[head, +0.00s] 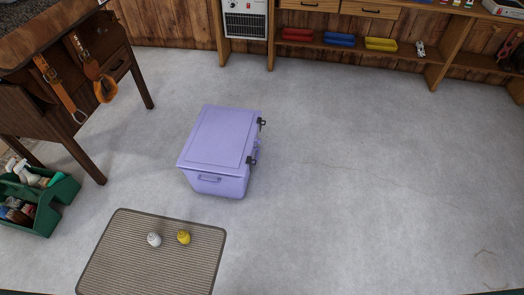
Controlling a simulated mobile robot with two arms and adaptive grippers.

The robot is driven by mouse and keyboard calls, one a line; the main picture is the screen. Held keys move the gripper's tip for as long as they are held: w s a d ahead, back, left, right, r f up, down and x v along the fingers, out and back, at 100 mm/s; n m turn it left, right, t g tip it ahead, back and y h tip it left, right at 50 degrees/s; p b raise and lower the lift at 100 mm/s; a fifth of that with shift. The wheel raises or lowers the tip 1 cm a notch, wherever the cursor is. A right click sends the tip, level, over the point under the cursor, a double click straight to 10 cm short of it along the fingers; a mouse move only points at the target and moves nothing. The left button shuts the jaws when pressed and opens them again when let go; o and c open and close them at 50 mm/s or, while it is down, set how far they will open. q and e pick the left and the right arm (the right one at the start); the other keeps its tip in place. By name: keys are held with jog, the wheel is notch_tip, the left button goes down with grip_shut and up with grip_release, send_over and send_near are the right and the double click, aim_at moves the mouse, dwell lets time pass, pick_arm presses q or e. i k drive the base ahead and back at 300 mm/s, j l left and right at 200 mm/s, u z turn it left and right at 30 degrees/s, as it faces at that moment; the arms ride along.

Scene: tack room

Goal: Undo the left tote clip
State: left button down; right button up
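A lavender tote (218,148) with a closed lid stands on the grey floor near the middle of the head view. Two dark clips are on its right-hand side. One clip (262,122) is at the far end and the other clip (251,160) is at the near end. Both look small, and I cannot tell whether either is fastened. A handle (209,179) shows on the tote's near end. Neither of my grippers is in view.
A ribbed mat (150,270) with a white and a yellow round item lies in front of the tote. A wooden table (60,80) with hanging straps and a green caddy (38,202) stand at the left. Shelves (340,50) line the back wall. The floor to the right is clear.

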aim_at(249, 160)
jog(key=i+j+z, duration=0.9)
jog(key=i+j, duration=0.15)
jog(key=j, duration=0.3)
